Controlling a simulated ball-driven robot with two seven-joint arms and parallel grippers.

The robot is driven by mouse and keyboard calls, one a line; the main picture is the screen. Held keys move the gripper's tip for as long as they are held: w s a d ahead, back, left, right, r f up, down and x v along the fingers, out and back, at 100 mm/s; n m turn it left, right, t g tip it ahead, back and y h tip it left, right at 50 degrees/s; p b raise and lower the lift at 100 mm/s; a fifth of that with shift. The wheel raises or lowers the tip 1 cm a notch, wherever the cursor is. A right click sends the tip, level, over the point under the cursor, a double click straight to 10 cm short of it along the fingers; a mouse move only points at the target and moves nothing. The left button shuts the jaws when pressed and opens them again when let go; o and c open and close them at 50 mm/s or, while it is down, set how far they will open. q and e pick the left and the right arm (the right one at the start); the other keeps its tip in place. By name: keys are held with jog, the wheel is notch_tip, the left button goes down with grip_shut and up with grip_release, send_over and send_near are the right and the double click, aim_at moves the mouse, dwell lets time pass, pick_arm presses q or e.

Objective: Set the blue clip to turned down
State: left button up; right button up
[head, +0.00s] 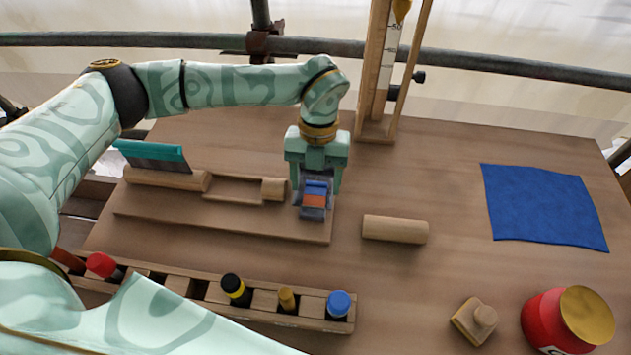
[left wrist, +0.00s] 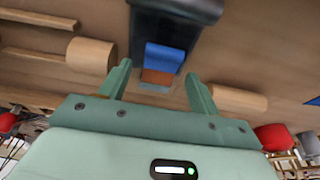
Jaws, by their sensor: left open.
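The blue clip (head: 317,186) sits at the right end of a wooden board (head: 230,222), with an orange part just below it and a dark grey holder around it. My left gripper (head: 316,197) is above it, pointing down, with its fingers apart on either side. In the left wrist view, the blue clip (left wrist: 164,57) and the orange part (left wrist: 158,77) show between the open fingers, against the dark holder (left wrist: 172,28). I see no grip on the clip. I cannot tell clearly which way the clip is turned. My right gripper is not in view.
A wooden cylinder (head: 395,229) lies right of the board. A rack (head: 262,301) with coloured-top pieces stands in front. A wooden frame (head: 375,128) rises behind. A blue cloth (head: 543,207), a red jar (head: 545,318) and a knobbed block (head: 474,320) are at right.

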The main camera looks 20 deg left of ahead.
pick_arm(q)
jog(key=p+v, duration=0.2)
jog(key=v, duration=1.3)
jog(key=shift+p, duration=0.3)
jog(key=shift+s, duration=0.1)
